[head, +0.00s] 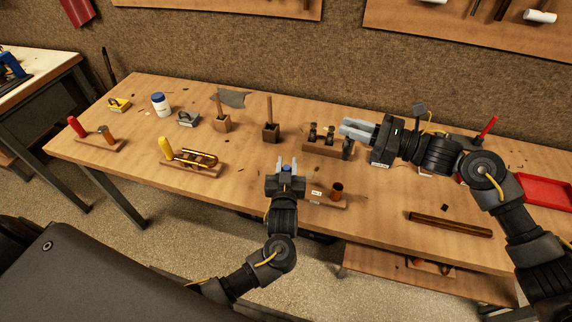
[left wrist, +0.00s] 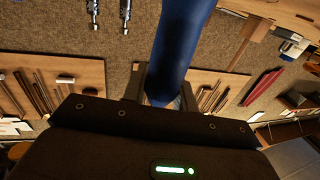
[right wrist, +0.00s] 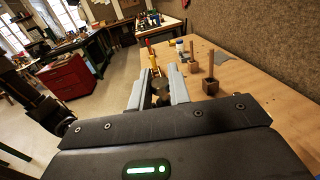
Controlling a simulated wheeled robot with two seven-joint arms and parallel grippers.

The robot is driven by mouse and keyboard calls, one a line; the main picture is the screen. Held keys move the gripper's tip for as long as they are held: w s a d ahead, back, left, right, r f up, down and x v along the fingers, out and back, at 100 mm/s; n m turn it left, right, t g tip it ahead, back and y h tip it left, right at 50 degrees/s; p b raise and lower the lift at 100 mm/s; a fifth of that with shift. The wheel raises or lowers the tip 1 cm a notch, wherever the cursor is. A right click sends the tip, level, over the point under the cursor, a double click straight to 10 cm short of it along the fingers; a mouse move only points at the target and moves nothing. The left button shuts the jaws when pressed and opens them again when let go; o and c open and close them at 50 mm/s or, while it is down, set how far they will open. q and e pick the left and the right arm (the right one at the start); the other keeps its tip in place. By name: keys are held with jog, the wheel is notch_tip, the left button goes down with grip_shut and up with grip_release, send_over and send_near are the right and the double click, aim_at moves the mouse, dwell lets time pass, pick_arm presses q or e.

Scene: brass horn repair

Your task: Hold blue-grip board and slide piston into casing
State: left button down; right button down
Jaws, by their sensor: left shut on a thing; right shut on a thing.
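My left gripper (head: 286,168) is shut on the blue grip (left wrist: 182,50) of a small wooden board (head: 325,202) near the table's front edge. Only the grip's top shows in the head view. A copper-brown casing (head: 337,189) stands upright on the board's right part, with a white label to its left. My right gripper (head: 350,132) is behind and above the casing, beside the wooden rack. It is shut on a dark brass piston (right wrist: 160,90), seen between the fingers in the right wrist view. Its lower end is partly hidden there.
A wooden rack (head: 322,149) with dark cylinders stands left of the right gripper. Other boards with a yellow grip (head: 166,148) and a red grip (head: 77,127) lie left. Two wooden blocks with upright rods stand behind. A brown bar (head: 450,224) and red tray (head: 545,190) lie right.

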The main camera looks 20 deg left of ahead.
jog(key=shift+d+f+t, duration=0.1)
jog(key=shift+f+t, duration=0.2)
jog(key=shift+f, duration=0.45)
notch_tip(320, 180, down, 10)
dwell(0.4)
jog(key=shift+f, duration=0.6)
jog(key=c, duration=1.3)
grip_release()
jog(key=s+d+r, duration=0.1)
jog(key=d, duration=1.1)
jog(key=shift+s+r, duration=0.15)
